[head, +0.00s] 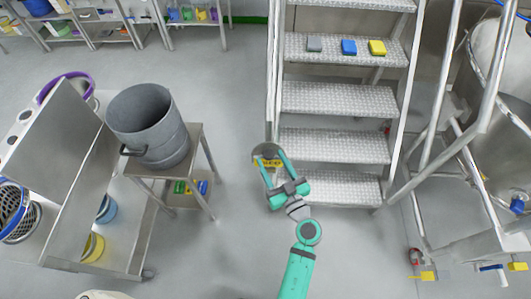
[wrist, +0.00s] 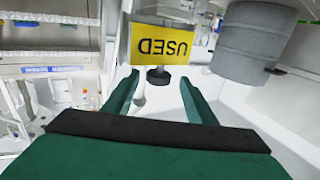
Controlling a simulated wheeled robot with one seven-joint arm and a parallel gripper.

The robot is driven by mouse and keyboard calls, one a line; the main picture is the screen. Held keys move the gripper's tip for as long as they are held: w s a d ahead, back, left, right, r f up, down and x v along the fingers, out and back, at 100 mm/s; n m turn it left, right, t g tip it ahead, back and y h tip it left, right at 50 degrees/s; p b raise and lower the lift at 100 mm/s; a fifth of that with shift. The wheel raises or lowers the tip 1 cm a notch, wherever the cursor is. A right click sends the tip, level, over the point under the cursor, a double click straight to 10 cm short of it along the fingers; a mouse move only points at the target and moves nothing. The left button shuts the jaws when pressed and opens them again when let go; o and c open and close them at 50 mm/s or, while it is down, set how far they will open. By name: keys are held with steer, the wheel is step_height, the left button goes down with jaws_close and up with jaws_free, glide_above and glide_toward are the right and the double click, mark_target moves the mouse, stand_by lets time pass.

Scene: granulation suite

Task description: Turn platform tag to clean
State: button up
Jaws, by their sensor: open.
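The platform tag (wrist: 160,44) is a yellow plate with the black word USED, which reads upside down in the wrist view. In the head view the tag (head: 267,162) shows as a small yellow patch at the left post of the steps, partly covered by my gripper. My gripper (head: 268,163) is open, with its teal fingers either side of the tag in the head view. In the wrist view the fingers of my gripper (wrist: 158,78) are spread and empty, with the tag just beyond the tips. I cannot tell whether they touch it.
Metal steps (head: 335,145) stand right of my gripper, with grey, blue and yellow blocks (head: 349,47) on an upper tread. A grey bucket (head: 148,122) sits on a small steel table (head: 205,150) to the left. Clear floor lies between.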

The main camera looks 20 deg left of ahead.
steer(key=shift+w+a, duration=0.4)
steer(key=shift+a, duration=0.25)
steer(key=shift+w+a, duration=0.2)
steer(key=shift+w, duration=0.55)
steer(key=shift+a, duration=0.1)
